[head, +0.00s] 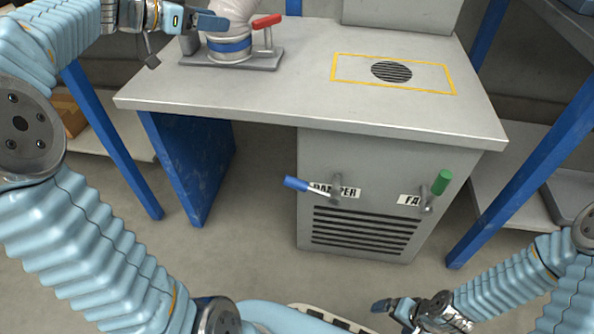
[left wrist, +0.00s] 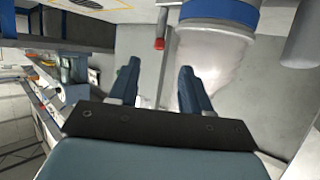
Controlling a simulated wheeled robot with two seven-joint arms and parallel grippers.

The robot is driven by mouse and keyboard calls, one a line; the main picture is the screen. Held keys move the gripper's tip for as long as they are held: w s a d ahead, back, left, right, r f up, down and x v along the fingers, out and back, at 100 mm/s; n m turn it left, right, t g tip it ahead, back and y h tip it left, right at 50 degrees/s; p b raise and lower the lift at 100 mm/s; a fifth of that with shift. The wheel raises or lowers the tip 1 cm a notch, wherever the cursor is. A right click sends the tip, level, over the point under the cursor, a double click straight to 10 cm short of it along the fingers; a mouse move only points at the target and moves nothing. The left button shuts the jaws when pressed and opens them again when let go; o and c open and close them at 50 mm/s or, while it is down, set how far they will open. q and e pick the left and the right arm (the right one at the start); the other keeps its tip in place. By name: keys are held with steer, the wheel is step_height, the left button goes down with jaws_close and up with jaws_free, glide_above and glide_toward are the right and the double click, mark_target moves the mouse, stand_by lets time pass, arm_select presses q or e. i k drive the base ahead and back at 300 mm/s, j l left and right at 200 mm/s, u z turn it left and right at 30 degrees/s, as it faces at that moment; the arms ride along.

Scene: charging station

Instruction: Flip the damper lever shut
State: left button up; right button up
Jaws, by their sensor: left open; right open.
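The damper lever (head: 296,184) has a blue handle and sits on the cabinet front by the DAMPER label (head: 347,192). Its handle points left and slightly up from the pivot. My left gripper (head: 205,20) is at the upper left, above the table by the pale duct, well away from the damper lever. In the left wrist view its two fingers (left wrist: 158,75) are spread with nothing between the tips. My right gripper (head: 385,307) is low in the head view, open, below and apart from the cabinet.
A red-handled lever (head: 267,21) stands beside the blue-banded duct (head: 229,46) on the table; its red end shows in the left wrist view (left wrist: 159,44). A green-handled fan lever (head: 442,182) is right of the damper. Vents (head: 362,232) lie below. Blue posts (head: 520,170) flank the station.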

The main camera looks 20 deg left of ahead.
mark_target(333, 196)
steer(key=k+j, duration=0.65)
steer(key=k, duration=0.25)
